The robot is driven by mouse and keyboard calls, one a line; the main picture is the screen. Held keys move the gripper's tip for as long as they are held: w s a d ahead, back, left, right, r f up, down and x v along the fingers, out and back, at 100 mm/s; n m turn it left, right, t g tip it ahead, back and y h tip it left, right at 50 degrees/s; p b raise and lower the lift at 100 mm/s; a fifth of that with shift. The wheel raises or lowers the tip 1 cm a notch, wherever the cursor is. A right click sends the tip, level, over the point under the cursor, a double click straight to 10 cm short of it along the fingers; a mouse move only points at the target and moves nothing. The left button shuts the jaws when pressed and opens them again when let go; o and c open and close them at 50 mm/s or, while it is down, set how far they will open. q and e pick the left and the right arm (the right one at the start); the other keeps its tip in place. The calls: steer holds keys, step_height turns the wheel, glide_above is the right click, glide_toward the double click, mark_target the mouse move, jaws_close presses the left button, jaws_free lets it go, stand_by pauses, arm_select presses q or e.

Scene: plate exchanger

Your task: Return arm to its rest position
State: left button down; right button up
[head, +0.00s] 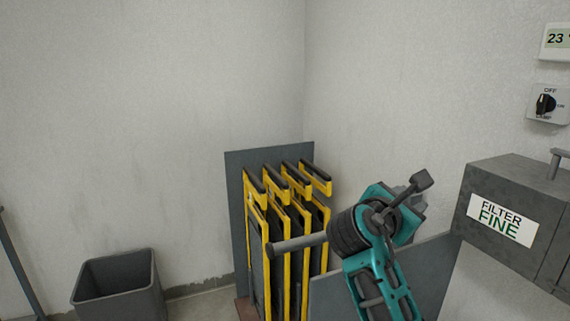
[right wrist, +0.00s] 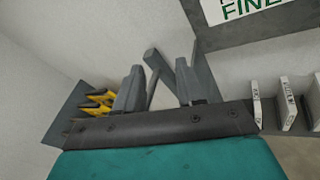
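My right gripper (right wrist: 163,72) is open in the right wrist view, its two grey fingers spread apart. Grey bars (right wrist: 157,66) show in the gap beyond or between the fingers; I cannot tell whether they touch. In the head view my teal right arm stands in front of the plate exchanger's right end, and its fingers are mostly hidden. A dark lever with a block-shaped end (head: 422,180) overlaps the wrist there. My left gripper is not in view.
The yellow-framed plates (head: 284,250) stand against a grey end panel (head: 235,200), with a horizontal grey rod (head: 298,243) beside them. A filter box (head: 500,185) hangs at right, below a switch (head: 546,104). A grey bin (head: 118,290) stands at lower left.

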steer(key=s+a+f+m+y, duration=0.2)
steer(key=s+f+m+y, duration=0.2)
steer(key=f, duration=0.9)
steer(key=s+a+f+m+y, duration=0.1)
steer(key=s+f+m+y, duration=0.3)
steer(key=f, duration=1)
steer(key=s+f+m+y, duration=0.1)
steer(key=s+f+m, duration=0.2)
steer(key=s, duration=0.3)
steer(key=s+a+f+m+y, duration=0.1)
steer(key=s+f+m+y, duration=0.1)
steer(key=s+m, duration=0.3)
steer(key=s+a+f+m+y, duration=0.1)
steer(key=s+f+m+y, duration=0.1)
steer(key=s+f+m, duration=0.2)
steer(key=s, duration=0.3)
steer(key=shift+s+f+g, duration=0.15)
steer(key=shift+s+g, duration=0.15)
steer(key=shift+s, duration=0.05)
steer(key=shift+d, duration=0.1)
